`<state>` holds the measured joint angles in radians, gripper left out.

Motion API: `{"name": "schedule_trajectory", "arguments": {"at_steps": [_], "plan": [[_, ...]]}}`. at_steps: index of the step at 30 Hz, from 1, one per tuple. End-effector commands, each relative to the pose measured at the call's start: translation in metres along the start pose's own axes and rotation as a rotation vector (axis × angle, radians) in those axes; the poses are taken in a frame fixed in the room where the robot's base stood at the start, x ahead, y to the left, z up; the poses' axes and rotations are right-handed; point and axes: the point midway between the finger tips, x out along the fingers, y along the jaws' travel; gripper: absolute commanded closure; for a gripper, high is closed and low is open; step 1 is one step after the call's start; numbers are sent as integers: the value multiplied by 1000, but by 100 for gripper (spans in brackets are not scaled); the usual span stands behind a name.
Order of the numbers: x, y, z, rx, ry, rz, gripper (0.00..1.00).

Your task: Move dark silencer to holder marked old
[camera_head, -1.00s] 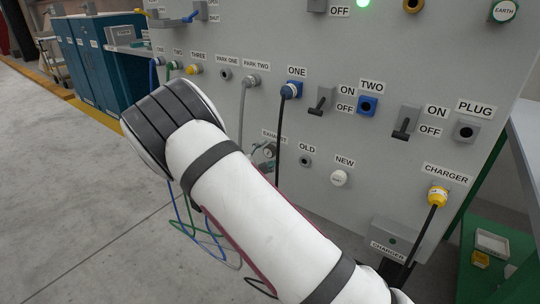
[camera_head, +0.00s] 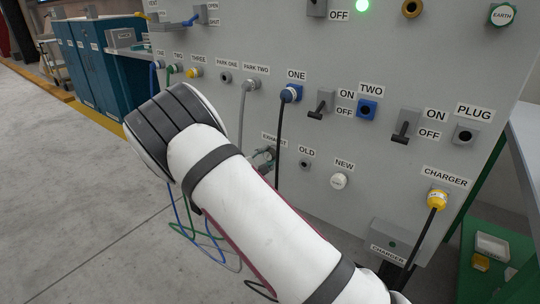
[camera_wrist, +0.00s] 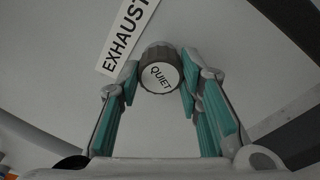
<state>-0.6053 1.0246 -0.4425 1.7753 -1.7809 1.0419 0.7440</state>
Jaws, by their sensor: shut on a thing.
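The dark silencer (camera_wrist: 160,72) is a round ribbed dark-grey cap with a white face reading QUIET, at the EXHAUST label in the wrist view. My gripper (camera_wrist: 160,84) has its teal-padded fingers on both sides of it, shut on it. Whether it still sits in the exhaust port I cannot tell. In the head view my white arm hides most of the gripper, beside the EXHAUST label. The holder marked OLD (camera_head: 304,164) is a small grey ring with a dark, empty centre, right of the exhaust. The holder marked NEW (camera_head: 338,181) carries a white round cap.
A grey cable hangs from PARK TWO (camera_head: 251,84). The yellow charger plug (camera_head: 437,199) and its cable are at the lower right. Switches (camera_head: 321,104) project above OLD.

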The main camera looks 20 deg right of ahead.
Motion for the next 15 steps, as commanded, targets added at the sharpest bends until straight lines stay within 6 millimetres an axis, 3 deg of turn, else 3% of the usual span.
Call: {"name": "schedule_trajectory", "arguments": {"at_steps": [15], "plan": [[0, -1, 0, -125, 1, -18, 100]]}}
